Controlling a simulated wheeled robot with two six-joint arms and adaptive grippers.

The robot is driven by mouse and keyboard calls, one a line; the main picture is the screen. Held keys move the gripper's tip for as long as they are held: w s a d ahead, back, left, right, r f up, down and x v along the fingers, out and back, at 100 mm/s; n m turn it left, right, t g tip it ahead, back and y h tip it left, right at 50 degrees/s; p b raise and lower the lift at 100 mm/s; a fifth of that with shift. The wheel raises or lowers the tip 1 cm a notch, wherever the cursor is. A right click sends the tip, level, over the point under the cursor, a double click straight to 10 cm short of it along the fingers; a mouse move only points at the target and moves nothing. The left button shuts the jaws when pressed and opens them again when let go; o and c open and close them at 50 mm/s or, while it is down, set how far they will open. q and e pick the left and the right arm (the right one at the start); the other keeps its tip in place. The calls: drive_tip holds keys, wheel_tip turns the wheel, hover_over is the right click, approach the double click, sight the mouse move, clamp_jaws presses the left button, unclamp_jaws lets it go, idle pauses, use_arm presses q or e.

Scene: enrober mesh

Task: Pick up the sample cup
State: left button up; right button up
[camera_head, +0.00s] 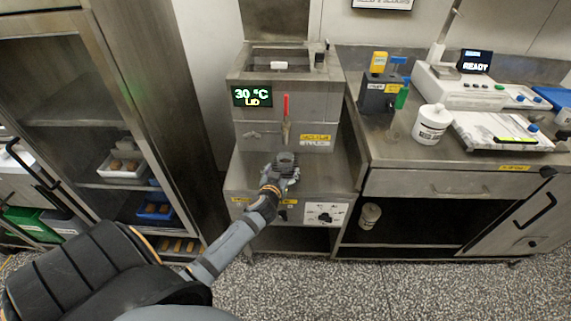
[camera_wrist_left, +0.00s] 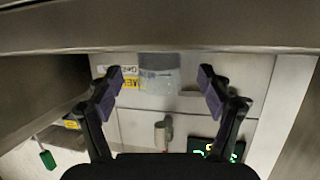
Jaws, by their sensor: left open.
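The sample cup (camera_head: 286,159) is a small clear cup below the tap of the steel machine, on its front ledge. In the left wrist view the translucent cup (camera_wrist_left: 159,72) shows between my two fingertips, with a gap on each side. My left gripper (camera_head: 283,174) reaches to the cup from the front. It is open and holds nothing, and in the left wrist view its dark fingers (camera_wrist_left: 161,80) are spread wide. The tap (camera_head: 286,122) has a red handle. My right gripper is in neither view.
The steel machine (camera_head: 315,92) shows "30 °C" on its display (camera_head: 252,96). On the right, a counter (camera_head: 383,146) carries a white tub (camera_head: 432,124), a scale and a device reading "READY". A glass-door cabinet (camera_head: 60,75) with trays stands on the left.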

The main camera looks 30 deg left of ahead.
sight(284, 168)
use_arm(q)
drive_tip(key=x, duration=0.4)
drive_tip(key=shift+w+a, duration=0.1)
drive_tip(key=shift+w, duration=0.3)
drive_tip(key=shift+c, duration=0.9)
drive_tip(key=c, duration=1.1)
